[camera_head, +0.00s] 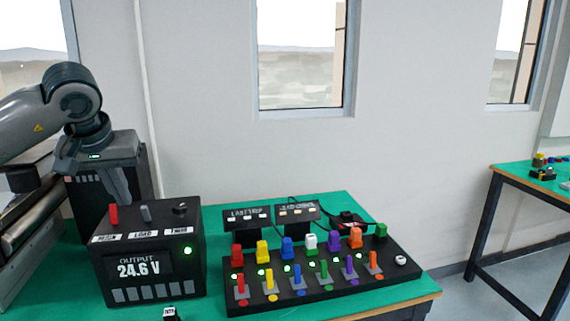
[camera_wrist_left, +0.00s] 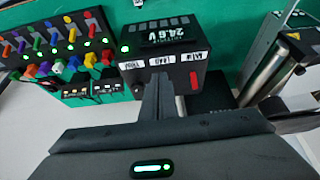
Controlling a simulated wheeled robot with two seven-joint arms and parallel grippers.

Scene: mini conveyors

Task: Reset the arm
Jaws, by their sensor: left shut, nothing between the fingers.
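My left arm comes in from the left in the head view. Its gripper (camera_head: 120,196) points down just above and left of the black power box, in front of a dark case. In the left wrist view the shut fingers (camera_wrist_left: 158,80) reach toward the box, with nothing between them. The black power box (camera_head: 150,289) reads 24.6 V, with a lit green light and red, grey and black controls on top. It also shows in the left wrist view (camera_wrist_left: 160,70), upside down. My right gripper is not in view.
A black switch panel (camera_head: 330,288) with several coloured levers and blocks stands right of the box on the green table (camera_head: 410,293). Two small label displays (camera_head: 246,218) stand behind it. A roller conveyor (camera_head: 35,235) is at the left. Another green table (camera_head: 515,170) is far right.

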